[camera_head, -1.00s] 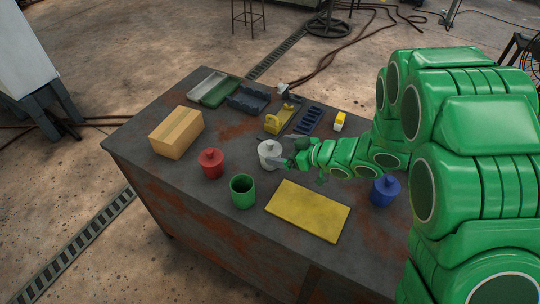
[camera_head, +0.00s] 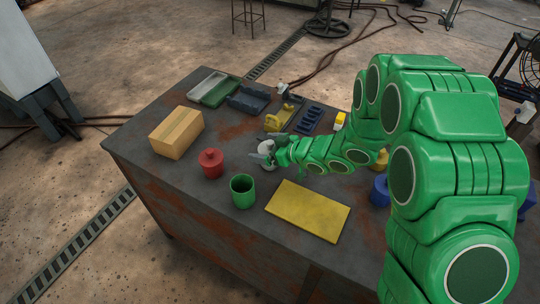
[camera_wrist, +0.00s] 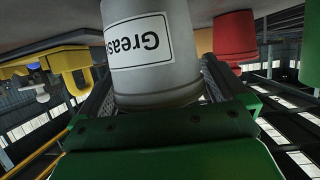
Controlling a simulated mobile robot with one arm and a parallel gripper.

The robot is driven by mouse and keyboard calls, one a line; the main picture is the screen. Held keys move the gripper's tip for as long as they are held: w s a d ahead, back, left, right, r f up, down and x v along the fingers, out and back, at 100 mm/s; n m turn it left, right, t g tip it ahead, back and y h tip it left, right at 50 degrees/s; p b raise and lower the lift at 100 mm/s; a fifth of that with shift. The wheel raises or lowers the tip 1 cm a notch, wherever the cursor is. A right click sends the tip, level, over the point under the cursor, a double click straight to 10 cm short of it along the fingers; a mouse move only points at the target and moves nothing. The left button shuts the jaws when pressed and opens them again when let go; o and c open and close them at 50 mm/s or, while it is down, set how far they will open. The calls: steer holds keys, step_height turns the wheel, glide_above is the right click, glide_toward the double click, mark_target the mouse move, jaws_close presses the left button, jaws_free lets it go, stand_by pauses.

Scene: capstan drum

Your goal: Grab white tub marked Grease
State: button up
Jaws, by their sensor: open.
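The white tub marked Grease (camera_wrist: 155,55) fills the middle of the wrist view, its label upside down there. It stands between the two open fingers of my gripper (camera_wrist: 155,95), and I cannot tell whether either finger touches it. In the head view my gripper (camera_head: 265,153) is at the tub (camera_head: 266,146) on the dark table, and the gripper and arm hide much of the tub.
A red tub (camera_head: 211,163) and a green cup (camera_head: 243,191) stand left of and in front of my gripper. A yellow board (camera_head: 308,211) lies in front. A cardboard box (camera_head: 176,133) is at left. A yellow tool (camera_head: 282,117) and dark trays (camera_head: 310,119) lie behind.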

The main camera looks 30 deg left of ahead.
mark_target(265, 146)
steer(key=shift+c, duration=0.3)
steer(key=c, duration=1.1)
steer(key=shift+r, duration=0.1)
steer(key=shift+r, duration=5)
